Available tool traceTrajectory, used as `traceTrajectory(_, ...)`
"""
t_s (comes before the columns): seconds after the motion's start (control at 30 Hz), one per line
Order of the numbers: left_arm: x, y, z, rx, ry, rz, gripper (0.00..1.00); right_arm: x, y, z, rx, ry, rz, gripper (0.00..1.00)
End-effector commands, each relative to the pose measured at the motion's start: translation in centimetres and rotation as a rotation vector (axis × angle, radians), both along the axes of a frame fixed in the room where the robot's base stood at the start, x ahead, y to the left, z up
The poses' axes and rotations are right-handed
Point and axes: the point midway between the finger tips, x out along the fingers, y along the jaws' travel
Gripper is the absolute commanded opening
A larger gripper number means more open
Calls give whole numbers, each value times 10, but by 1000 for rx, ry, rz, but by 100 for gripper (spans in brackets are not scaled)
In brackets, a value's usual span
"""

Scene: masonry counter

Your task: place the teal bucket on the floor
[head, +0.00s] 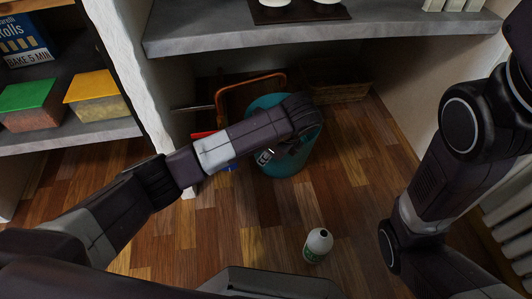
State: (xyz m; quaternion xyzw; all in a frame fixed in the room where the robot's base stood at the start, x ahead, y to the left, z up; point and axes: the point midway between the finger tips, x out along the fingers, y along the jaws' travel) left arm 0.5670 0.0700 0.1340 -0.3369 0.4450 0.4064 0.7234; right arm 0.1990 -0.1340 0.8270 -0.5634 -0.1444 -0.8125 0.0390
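The teal bucket (287,166) is under the grey counter, upright or nearly so, close to the wooden floor (215,230). I cannot tell whether its base touches the floor. My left arm reaches across to it, and its wrist covers much of the bucket's upper part. My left gripper (281,152) is at the bucket's near side, small, dark and partly hidden by its own wrist. Whether its fingers are closed on the bucket is unclear. My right arm is at the right, and its gripper is out of view.
A white bottle (318,244) stands on the floor in front of the bucket. An orange hoop-shaped frame (250,84) and a wicker basket (341,92) are behind. The grey counter (225,35) overhangs. A white wall (128,75) is left. Floor right of the bucket is clear.

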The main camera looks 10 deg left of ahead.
Motion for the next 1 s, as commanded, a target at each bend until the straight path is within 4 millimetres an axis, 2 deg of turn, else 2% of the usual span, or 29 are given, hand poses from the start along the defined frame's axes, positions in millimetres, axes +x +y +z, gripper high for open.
traceTrajectory(0.03,-2,-3,14,0,-1,-2,22,0,0,13,0,0,0,60)
traceTrajectory(0.1,-5,-6,25,-1,-1,-2,22,0,0,23,0,0,0,60)
traceTrajectory(0.5,-22,-24,82,0,-1,-2,22,0,0,70,0,0,-1,60)
traceTrajectory(0.7,-27,-29,95,-1,-1,-2,22,0,0,80,0,0,-1,60)
traceTrajectory(1.0,-29,-31,97,-1,0,-1,22,0,0,81,0,0,-1,60)
